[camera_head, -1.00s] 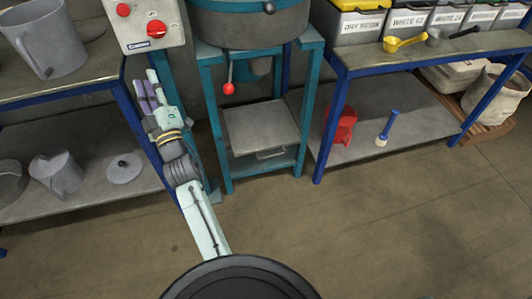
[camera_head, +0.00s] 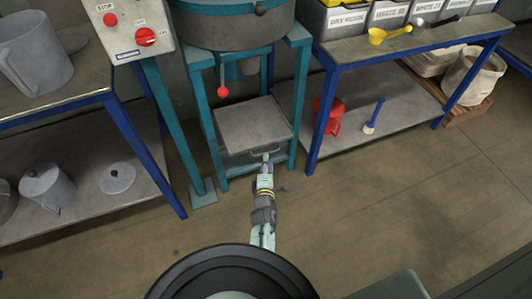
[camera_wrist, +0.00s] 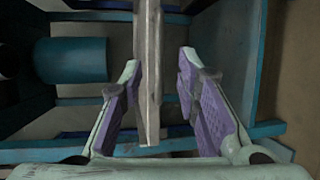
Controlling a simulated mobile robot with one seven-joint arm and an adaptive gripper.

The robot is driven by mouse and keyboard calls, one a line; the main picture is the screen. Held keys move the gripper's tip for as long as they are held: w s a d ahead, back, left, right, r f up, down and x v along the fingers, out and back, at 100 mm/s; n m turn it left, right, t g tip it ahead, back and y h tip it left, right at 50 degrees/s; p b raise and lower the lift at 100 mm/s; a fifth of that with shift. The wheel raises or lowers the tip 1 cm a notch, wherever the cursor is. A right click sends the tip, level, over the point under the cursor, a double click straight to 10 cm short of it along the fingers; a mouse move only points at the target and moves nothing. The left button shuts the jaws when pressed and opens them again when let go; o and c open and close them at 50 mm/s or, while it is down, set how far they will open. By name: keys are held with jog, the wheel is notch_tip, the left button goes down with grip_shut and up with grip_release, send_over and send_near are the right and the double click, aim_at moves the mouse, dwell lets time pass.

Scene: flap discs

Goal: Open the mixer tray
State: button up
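The mixer tray (camera_head: 251,125) is a flat grey square plate low in the teal mixer frame (camera_head: 203,118), with a thin handle (camera_head: 264,152) at its front. My gripper (camera_head: 266,158) is at the handle, in front of the tray. In the wrist view, a long grey edge, apparently the tray and its handle (camera_wrist: 149,100), runs upright between the two purple-padded fingers of my gripper (camera_wrist: 160,70). The fingers are apart. The left one is close to the edge, and a clear gap shows on the right. I cannot tell whether the left finger touches it.
The mixer drum (camera_head: 235,25) and a red-knobbed lever (camera_head: 223,91) are above the tray. A blue-legged shelf (camera_head: 107,112) stands left, and a blue-framed bench (camera_head: 420,40) right, with a red container (camera_head: 327,117) below. The floor (camera_head: 350,215) in front is clear.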

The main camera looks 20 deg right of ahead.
jog(key=b+x, duration=0.1)
jog(key=x, duration=0.5)
jog(key=shift+c, duration=0.4)
grip_shut()
dwell(0.4)
